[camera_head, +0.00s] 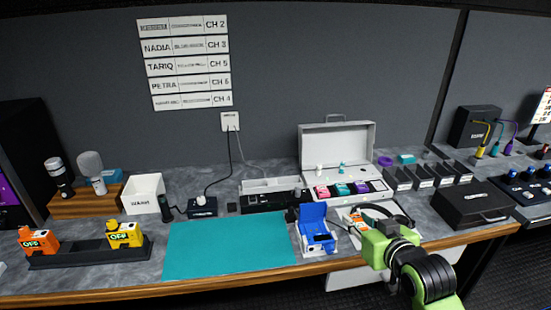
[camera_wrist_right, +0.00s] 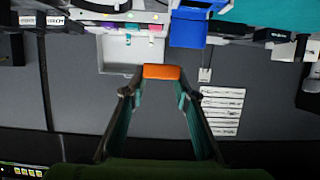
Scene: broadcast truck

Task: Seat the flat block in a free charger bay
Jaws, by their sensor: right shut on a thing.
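My right gripper (camera_head: 372,236) is at the front right of the bench, in front of the headset. In the right wrist view the gripper (camera_wrist_right: 160,80) is shut on an orange flat block (camera_wrist_right: 161,72), held between its fingertips. In the head view the block is hard to make out. A long dark unit with a pale raised back, which looks like the charger (camera_head: 268,203), stands behind the teal mat. I cannot tell which of its bays are free. My left gripper is not in view.
A blue box with its lid up (camera_head: 318,238) stands left of my right gripper. The teal mat (camera_head: 240,245) is clear. An open pale case (camera_head: 338,140) holds small coloured items. A headset (camera_head: 398,213) lies near the gripper. Orange and yellow packs stand in a dark rack (camera_head: 88,254).

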